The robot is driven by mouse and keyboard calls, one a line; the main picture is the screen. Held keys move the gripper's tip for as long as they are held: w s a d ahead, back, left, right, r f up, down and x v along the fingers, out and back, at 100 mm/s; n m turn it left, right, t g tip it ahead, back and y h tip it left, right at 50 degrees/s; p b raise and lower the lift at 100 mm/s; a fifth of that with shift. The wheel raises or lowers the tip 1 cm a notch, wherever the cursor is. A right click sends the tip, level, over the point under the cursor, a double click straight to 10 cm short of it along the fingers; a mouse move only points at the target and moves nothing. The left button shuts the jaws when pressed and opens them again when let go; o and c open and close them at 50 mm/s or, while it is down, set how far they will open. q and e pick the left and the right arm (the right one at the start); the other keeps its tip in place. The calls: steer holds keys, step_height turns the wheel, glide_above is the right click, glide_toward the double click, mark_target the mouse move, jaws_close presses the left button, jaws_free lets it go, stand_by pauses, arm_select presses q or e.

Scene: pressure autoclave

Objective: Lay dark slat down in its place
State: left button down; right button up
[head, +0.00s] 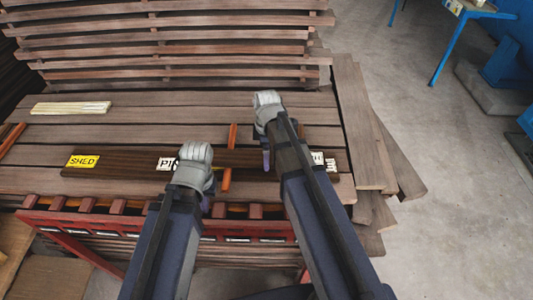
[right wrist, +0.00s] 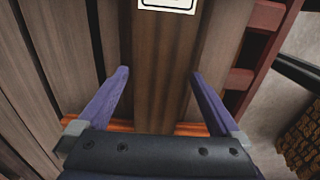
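The dark slat (head: 120,165) lies lengthwise across the front of the board stack. It bears a yellow SHED label (head: 82,161) at its left and white labels, partly hidden, farther right. My left gripper (head: 207,198) is over the slat's middle; its fingers are mostly hidden by the hand. My right gripper (head: 266,158) is over the right part of the slat. In the right wrist view its purple fingers (right wrist: 160,75) stand apart, one on each side of the slat (right wrist: 160,60), with visible gaps. An orange strip (right wrist: 188,128) crosses beneath the slat there.
Brown boards (head: 200,103) form the stack's top, with curved slats (head: 170,40) behind. Pale sticks (head: 70,108) lie at the left. A red rack frame (head: 130,222) runs along the front. Loose boards (head: 365,125) jut out at the right, beside open concrete floor (head: 460,190).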

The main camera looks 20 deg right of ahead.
arm_select(q)
steer(key=shift+r, duration=0.1)
arm_select(e)
steer(key=shift+r, duration=0.1)
step_height(320, 180, up, 13)
steer(key=p, duration=1.3)
arm_select(q)
step_height(320, 180, up, 13)
arm_select(e)
steer(key=s+a+m+h, duration=0.1)
steer(key=s+a+m, duration=0.9)
steer(key=s, duration=0.4)
steer(key=shift+s+a+m, duration=0.2)
steer(key=shift+a+m, duration=0.05)
steer(key=shift+m, duration=0.35)
arm_select(q)
step_height(320, 180, down, 17)
steer(key=b, duration=1.6)
steer(key=shift+r, duration=0.2)
arm_select(e)
step_height(320, 180, down, 16)
steer(key=shift+f, duration=0.2)
